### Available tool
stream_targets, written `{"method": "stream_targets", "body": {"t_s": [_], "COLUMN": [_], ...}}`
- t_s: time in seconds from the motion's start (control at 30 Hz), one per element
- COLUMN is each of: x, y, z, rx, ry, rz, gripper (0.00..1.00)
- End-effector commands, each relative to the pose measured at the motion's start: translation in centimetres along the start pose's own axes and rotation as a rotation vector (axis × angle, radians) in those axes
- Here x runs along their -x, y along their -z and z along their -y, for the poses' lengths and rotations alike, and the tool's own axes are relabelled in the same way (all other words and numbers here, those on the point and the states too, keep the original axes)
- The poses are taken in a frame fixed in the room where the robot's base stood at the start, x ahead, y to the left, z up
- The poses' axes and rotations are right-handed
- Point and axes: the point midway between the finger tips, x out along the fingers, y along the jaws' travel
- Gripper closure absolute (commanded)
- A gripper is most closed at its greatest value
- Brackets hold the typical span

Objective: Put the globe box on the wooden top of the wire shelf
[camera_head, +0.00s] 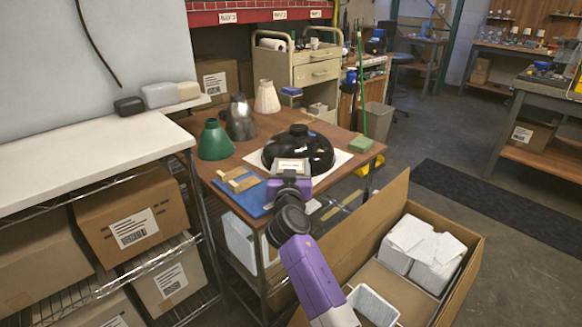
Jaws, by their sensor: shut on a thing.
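My gripper (290,185) points away from me over the front edge of the brown wooden top (334,137), which stands on metal legs. At its far end is a small pale box-like thing (291,165), in front of the black dome shade. My gripper is shut on this thing; my wrist hides its lower part and the fingertips. I cannot tell whether it touches the top, or whether it is the globe box. Other white boxes (434,263) sit in an open cardboard carton at the lower right.
The top holds a black dome shade (305,150) on a white sheet, a green shade (214,140), a grey shade (240,120), a cream shade (267,98), a blue mat (250,201) with wooden pieces, and a green block (360,144). The carton flap (365,228) rises beside my arm.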

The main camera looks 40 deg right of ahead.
Motion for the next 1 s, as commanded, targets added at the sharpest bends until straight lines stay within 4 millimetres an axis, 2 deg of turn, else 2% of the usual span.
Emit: {"method": "stream_targets", "body": {"t_s": [0.37,0.4,0.5,0.83,1.0], "x": [0.0,0.0,0.0,0.0,0.0], "y": [-0.7,-0.7,-0.6,-0.5,0.5], "z": [0.0,0.0,0.0,0.0,0.0], "rx": [0.0,0.001,0.001,0.001,0.0], "ry": [0.0,0.0,0.0,0.0,0.0], "rz": [-0.003,0.0,0.0,0.0,0.0], "gripper": [0.91,0.26,0.1,0.1,0.1]}}
